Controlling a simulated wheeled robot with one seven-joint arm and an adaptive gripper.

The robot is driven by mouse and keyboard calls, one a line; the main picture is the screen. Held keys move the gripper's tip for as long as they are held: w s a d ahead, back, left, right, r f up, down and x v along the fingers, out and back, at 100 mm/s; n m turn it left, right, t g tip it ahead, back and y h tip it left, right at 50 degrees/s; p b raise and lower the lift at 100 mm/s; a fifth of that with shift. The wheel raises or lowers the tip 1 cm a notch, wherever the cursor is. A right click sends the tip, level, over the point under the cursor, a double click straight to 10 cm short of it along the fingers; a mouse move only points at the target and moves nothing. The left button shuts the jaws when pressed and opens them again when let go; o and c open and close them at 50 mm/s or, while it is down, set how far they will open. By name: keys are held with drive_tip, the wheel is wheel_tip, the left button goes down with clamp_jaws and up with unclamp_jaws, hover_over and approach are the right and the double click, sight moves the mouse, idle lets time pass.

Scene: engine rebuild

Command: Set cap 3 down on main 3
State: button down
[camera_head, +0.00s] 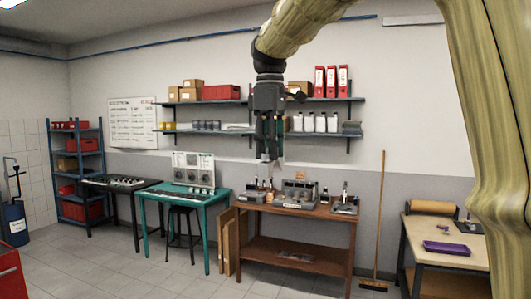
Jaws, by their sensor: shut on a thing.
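My gripper (269,150) hangs pointing down from my arm, in front of the wall shelves. It is shut on a small pale grey piece, taken as cap 3 (272,162), whose shape and any number are too small to read. In the picture the piece appears above the back of the brown wooden bench (257,209); its true height and distance are unclear. A grey engine block (299,193) sits on the middle of this bench. Main 3 cannot be picked out on the block at this size.
Small bottles or tools stand left of the block, and a grey tray with a device (344,206) lies right. A teal bench (176,196) stands left, a broom (379,220) leans right, and a table with a purple tray (447,248) stands far right.

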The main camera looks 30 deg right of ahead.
wheel_tip(320, 180, up, 20)
drive_tip(key=shift+r, duration=0.15)
idle(4.4)
idle(0.3)
